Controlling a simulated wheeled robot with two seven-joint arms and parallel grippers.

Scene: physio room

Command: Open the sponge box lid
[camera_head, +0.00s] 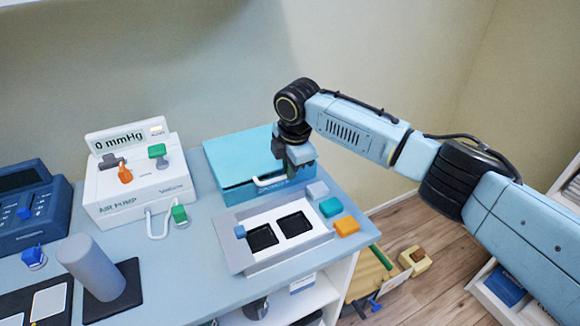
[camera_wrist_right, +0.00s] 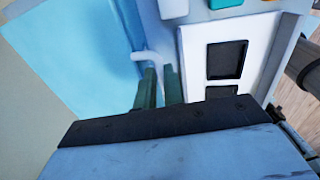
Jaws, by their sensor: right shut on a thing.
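The sponge box (camera_head: 238,192) is a teal box at the back of the counter, against the wall. Its flat teal lid (camera_head: 235,157) looks closed, and it fills the left of the right wrist view (camera_wrist_right: 75,65). A white bar handle (camera_head: 266,182) runs along the front edge, and one end shows in the wrist view (camera_wrist_right: 145,56). My right gripper (camera_head: 298,166) points down at the handle's right part. Its two green fingers (camera_wrist_right: 160,86) are shut on the handle; the fingers hide the gripped part. My left gripper is not in view.
A grey-white tray (camera_head: 236,254) with two black wells is in front of the box. Grey, teal (camera_head: 331,207) and orange (camera_head: 346,225) blocks lie right of it. The white air pump (camera_head: 140,185) stands left of the box. The counter's right edge is close to the box.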

